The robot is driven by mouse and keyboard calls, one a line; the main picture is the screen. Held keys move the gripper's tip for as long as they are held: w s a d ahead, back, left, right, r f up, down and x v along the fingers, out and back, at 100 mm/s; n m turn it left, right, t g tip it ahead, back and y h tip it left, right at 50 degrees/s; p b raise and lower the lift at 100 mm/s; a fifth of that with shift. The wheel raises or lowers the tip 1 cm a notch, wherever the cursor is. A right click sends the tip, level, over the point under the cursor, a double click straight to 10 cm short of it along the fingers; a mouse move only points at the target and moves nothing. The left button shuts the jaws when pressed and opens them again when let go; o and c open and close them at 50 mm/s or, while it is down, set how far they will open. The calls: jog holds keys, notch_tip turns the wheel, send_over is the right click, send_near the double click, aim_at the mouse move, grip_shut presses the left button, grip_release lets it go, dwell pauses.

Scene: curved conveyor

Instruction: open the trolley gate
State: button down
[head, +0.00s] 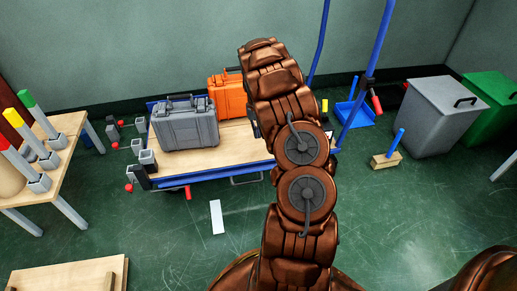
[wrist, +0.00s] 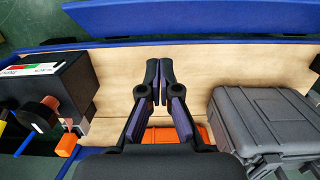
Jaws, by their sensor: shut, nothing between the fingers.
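The trolley stands in the middle of the head view, with a wooden deck (head: 215,156) and a blue frame (head: 222,172). In the wrist view, a long blue panel (wrist: 200,14) lies beyond the deck's blue edge (wrist: 200,42), with a strip of floor showing between them. It may be the gate, but I cannot tell for sure. My gripper (wrist: 160,70) is shut and empty above the wooden deck. My arm hides the gripper and the right part of the trolley in the head view.
A grey case (head: 185,124) and an orange case (head: 228,96) stand on the deck. A black box with a knob (wrist: 45,85) is left of my gripper in the wrist view. A table (head: 48,160) stands left, grey (head: 440,115) and green (head: 492,105) bins right. Floor in front is mostly clear.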

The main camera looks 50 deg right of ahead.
jog(key=f+b, duration=0.1)
jog(key=f, duration=0.2)
jog(key=s+f+b, duration=0.1)
jog(key=f, duration=0.3)
jog(key=a+f+b, duration=0.1)
jog(key=f, duration=0.2)
jog(key=shift+s+f, duration=0.25)
jog(key=shift+s, duration=0.05)
jog(key=shift+s+a+f+b, duration=0.6)
jog(key=shift+s+f, duration=0.2)
jog(key=shift+s, duration=0.1)
jog(key=shift+s+p, duration=0.1)
jog(key=shift+p, duration=0.2)
